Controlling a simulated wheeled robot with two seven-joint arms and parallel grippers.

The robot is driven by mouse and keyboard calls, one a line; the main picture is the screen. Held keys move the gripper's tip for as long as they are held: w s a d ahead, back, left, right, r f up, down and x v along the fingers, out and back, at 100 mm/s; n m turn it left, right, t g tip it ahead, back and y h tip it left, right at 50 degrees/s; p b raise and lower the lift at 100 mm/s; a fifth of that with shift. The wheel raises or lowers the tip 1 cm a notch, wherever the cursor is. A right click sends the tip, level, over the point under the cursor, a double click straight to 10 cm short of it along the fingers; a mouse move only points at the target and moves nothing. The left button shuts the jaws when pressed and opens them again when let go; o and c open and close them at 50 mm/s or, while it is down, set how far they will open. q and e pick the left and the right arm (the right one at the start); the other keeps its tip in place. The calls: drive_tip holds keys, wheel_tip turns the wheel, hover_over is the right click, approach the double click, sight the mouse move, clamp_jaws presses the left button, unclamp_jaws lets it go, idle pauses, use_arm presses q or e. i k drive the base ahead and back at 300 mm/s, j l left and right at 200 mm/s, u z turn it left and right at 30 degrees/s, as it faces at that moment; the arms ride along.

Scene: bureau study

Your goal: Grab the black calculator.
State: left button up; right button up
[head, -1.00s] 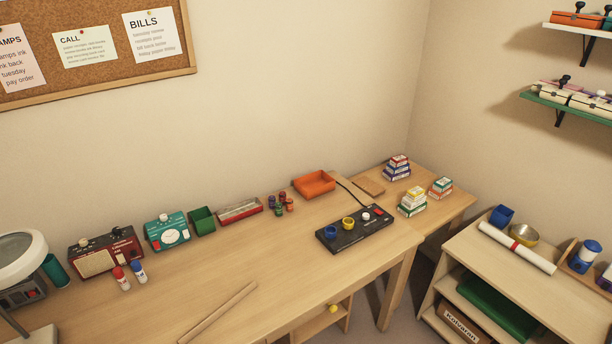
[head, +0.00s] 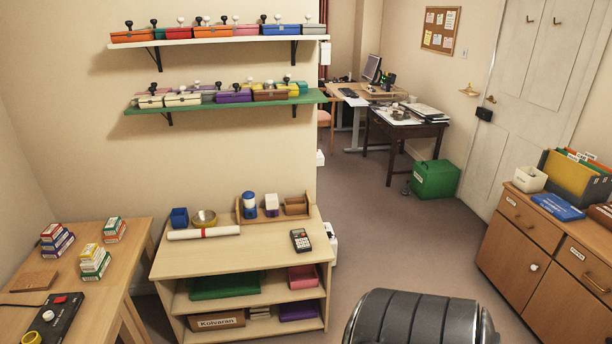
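The black calculator (head: 300,240) lies on the top of the low wooden shelf unit (head: 240,256), near its right end. It is dark with a pale display and light keys. Nothing covers it, and it lies apart from the other things on that top. Neither of my grippers shows in the head view.
A desk (head: 95,275) stands left. Open floor (head: 390,235) lies right, before a cabinet (head: 530,250).

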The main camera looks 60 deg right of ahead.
sight(301, 244)
drive_tip(key=z, duration=1.95)
drive_tip(key=i+j+z, duration=0.2)
drive_tip(key=i, duration=0.2)
drive_tip(key=i+j+z, duration=0.15)
drive_tip(key=i, duration=0.25)
